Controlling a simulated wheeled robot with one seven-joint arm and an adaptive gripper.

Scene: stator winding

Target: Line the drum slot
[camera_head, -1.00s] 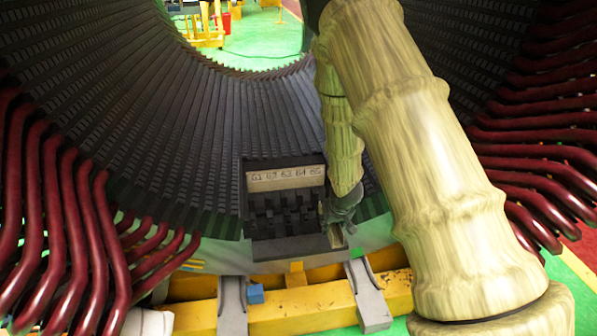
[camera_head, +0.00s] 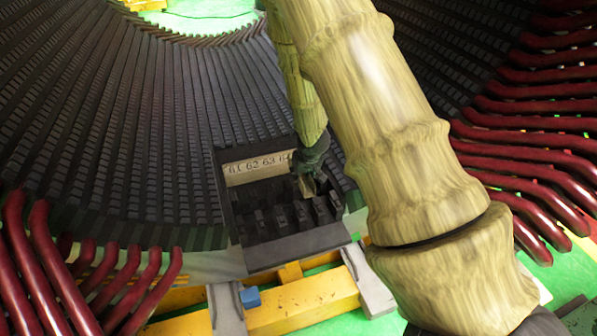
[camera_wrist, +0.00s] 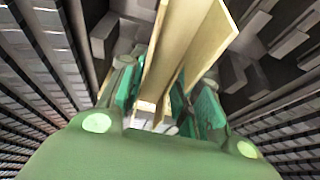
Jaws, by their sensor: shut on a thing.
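My gripper (camera_head: 309,168) is shut on a cream, folded slot liner (camera_head: 306,187), which points down over the slotted drum block. In the wrist view the liner (camera_wrist: 185,50) stands as two thin upright walls with a channel between them, between the green finger pads. The dark drum block (camera_head: 262,222) has several slots between its teeth.
The large ribbed stator bore (camera_head: 130,130) curves around the block. Dark red coil ends (camera_head: 50,265) stand at left and right. A yellow beam (camera_head: 305,305), grey supports (camera_head: 226,308) and a small blue block (camera_head: 249,297) lie below in front.

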